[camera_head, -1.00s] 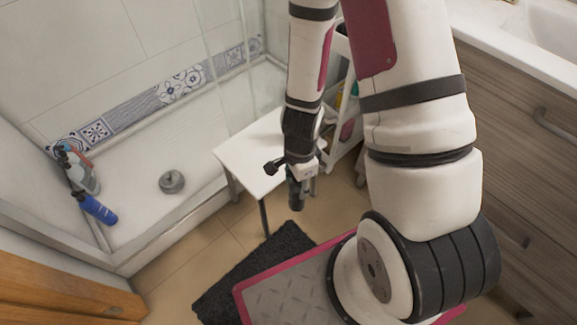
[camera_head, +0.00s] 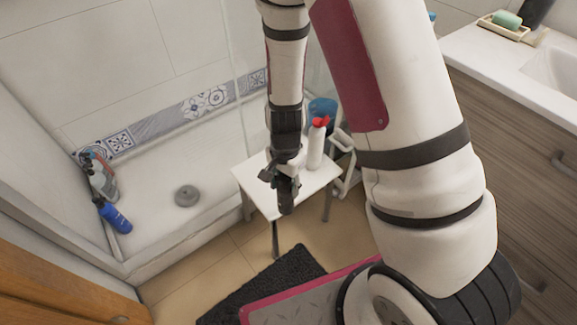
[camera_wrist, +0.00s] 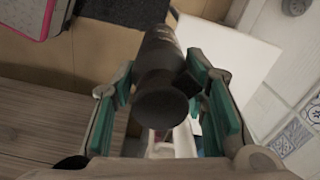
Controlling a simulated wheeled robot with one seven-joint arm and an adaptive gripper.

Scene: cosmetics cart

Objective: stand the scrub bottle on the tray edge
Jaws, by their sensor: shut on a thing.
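My gripper (camera_head: 285,190) is shut on a dark bottle (camera_wrist: 158,60), apparently the scrub bottle. In the wrist view the bottle lies between the green-padded fingers, its round dark cap towards the camera. In the head view only the bottle's dark lower end (camera_head: 287,205) shows below the fingers. It looks roughly upright, in front of or above the front of a white stool (camera_head: 311,199); I cannot tell whether it touches. A white cart (camera_head: 341,143) stands behind the stool, partly hidden by my arm. I cannot tell which edge is the tray edge.
A white bottle with a red top (camera_head: 315,150) and a blue container (camera_head: 322,108) show near the stool and cart. A dark mat (camera_head: 265,283) is on the floor. Cabinets (camera_head: 500,150) bound the right.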

